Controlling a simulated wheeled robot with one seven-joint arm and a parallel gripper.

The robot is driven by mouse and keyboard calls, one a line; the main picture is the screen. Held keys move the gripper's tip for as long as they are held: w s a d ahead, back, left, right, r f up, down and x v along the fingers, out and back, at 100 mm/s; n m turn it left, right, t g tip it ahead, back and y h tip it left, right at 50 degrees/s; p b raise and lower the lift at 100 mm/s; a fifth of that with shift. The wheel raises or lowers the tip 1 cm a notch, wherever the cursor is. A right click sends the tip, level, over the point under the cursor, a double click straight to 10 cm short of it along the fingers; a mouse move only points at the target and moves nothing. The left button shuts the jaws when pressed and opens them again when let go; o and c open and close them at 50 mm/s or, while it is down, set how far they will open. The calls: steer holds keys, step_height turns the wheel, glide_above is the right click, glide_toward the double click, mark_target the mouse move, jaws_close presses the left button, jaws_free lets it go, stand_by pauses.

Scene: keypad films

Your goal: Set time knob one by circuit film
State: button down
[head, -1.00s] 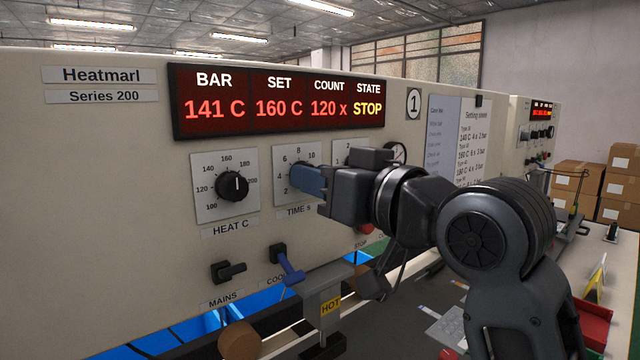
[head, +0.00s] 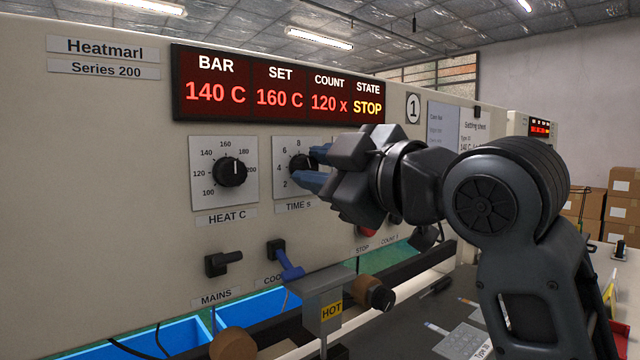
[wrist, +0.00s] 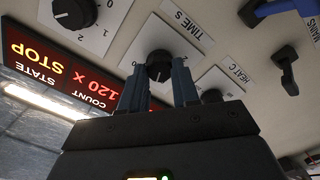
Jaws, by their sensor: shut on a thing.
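The time knob (head: 301,164), round and black, sits on a white dial plate marked TIME s, right of the heat knob. It also shows in the wrist view (wrist: 159,66). My gripper (head: 318,167) has its blue fingers on either side of this knob and is shut on it. The fingers also flank it in the wrist view (wrist: 158,84). I cannot read its pointer clearly; part of the scale is hidden. The setting sheet (head: 474,135) on the panel is mostly covered by my arm. A labelled film tray (head: 463,342) lies low on the bench.
The heat knob (head: 231,171) is left of the time dial. Below are the black mains switch (head: 222,263) and a blue lever (head: 289,263). The display (head: 278,90) reads BAR 140 C, SET 160 C, COUNT 120 x, STOP. A HOT label (head: 332,310) marks the bar.

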steer(key=shift+n+b, duration=1.25)
steer(key=shift+n, duration=1.05)
steer(key=c, duration=0.8)
jaws_free()
steer(key=shift+s, duration=0.1)
steer(key=b+v, duration=0.1)
steer(key=v, duration=0.6)
steer(key=shift+s+d, duration=0.2)
steer(key=shift+s, duration=0.05)
